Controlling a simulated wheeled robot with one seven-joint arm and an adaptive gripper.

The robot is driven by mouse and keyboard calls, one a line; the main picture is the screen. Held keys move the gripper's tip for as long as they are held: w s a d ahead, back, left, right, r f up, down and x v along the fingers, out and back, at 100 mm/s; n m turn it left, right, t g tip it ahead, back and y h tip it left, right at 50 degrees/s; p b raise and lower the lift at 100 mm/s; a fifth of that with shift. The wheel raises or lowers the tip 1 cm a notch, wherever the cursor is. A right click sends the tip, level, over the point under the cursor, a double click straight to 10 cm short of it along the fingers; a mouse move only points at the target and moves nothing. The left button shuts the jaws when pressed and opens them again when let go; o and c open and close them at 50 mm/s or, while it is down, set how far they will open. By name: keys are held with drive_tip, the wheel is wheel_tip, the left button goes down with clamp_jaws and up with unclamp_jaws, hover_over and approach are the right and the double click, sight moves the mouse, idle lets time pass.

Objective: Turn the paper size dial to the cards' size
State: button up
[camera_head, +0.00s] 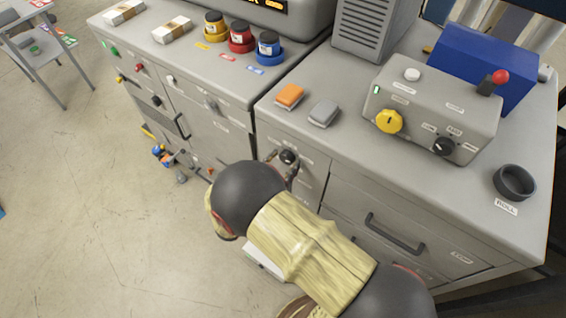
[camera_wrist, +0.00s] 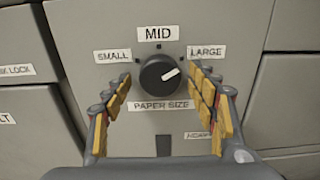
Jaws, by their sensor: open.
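The paper size dial (camera_wrist: 160,75) is a round black knob on a grey cabinet front, labelled PAPER SIZE below. SMALL (camera_wrist: 113,56) is at its left, MID (camera_wrist: 158,34) above and LARGE (camera_wrist: 207,52) at its right. Its white pointer mark is turned to the right and slightly up, toward the LARGE side. My gripper (camera_wrist: 163,82) is open, with one yellow-padded finger on each side of the dial; I cannot tell whether either touches it. In the head view the dial (camera_head: 288,156) shows just past my gripper (camera_head: 281,169). I cannot identify the cards or their size.
On the cabinet tops are banded paper stacks (camera_head: 172,29), several coloured pots (camera_head: 241,37), an orange block (camera_head: 289,95), a grey block (camera_head: 323,112) and a control box (camera_head: 432,108) with a yellow knob (camera_head: 389,121). A drawer handle (camera_head: 394,233) sticks out at right. Floor at left is mostly clear.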

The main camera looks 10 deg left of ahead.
drive_tip(key=shift+c, duration=0.3)
drive_tip(key=c, duration=1.1)
